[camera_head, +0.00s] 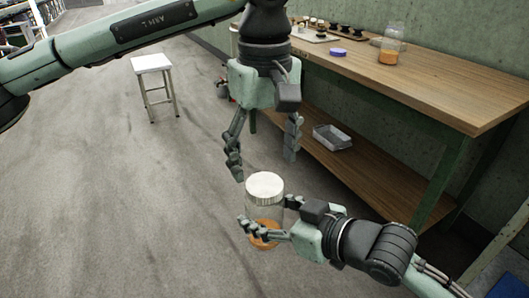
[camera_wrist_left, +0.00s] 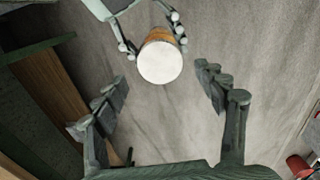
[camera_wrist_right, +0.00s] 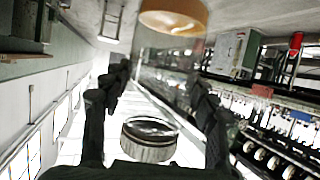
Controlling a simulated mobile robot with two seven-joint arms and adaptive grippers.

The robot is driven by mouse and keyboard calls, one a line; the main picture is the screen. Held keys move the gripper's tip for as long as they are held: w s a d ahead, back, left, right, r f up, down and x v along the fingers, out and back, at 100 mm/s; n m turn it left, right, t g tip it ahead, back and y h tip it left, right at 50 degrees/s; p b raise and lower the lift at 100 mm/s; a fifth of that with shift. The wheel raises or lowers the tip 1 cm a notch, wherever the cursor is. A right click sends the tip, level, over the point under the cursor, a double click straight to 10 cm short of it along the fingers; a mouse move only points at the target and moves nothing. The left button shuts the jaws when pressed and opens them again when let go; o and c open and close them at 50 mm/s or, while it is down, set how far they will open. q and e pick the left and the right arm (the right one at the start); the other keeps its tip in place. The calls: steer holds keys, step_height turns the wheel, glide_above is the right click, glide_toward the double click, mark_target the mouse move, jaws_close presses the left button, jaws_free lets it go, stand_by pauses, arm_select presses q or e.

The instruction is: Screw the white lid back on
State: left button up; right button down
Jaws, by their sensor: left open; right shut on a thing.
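The glass jar (camera_head: 262,206) with orange contents is held upright in the air in the head view. Its white lid (camera_head: 265,184) is on top; whether its thread is engaged I cannot tell. My right gripper (camera_head: 258,231) is shut on the jar's lower body from the right. My left gripper (camera_head: 263,158) is open above the lid, fingers pointing down and spread, not touching it. In the left wrist view the lid (camera_wrist_left: 160,62) shows face-on, beyond the open fingertips. In the right wrist view the orange contents (camera_wrist_right: 175,18) show at the top.
The wooden bench (camera_head: 440,88) at right holds another jar with orange contents (camera_head: 390,50), a blue-purple lid (camera_head: 337,51) and a board with several dark knobs. A grey tray (camera_head: 332,137) is on its lower shelf. A white stool (camera_head: 151,63) stands behind on open floor.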

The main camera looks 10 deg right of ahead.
mark_target(264, 184)
arm_select(q)
steer(key=n, duration=0.2)
steer(key=r+n, duration=0.1)
steer(key=n, duration=0.2)
steer(key=shift+w, duration=0.1)
steer(key=n, duration=0.2)
steer(key=r+n, duration=0.1)
steer(key=n, duration=0.1)
steer(key=shift+n, duration=0.4)
steer(key=n, duration=0.4)
steer(key=shift+r, duration=0.4)
steer(key=n, duration=0.4)
steer(key=shift+r, duration=0.35)
steer(key=shift+f, duration=0.1)
steer(key=shift+f, duration=3.95)
steer(key=shift+c, duration=0.3)
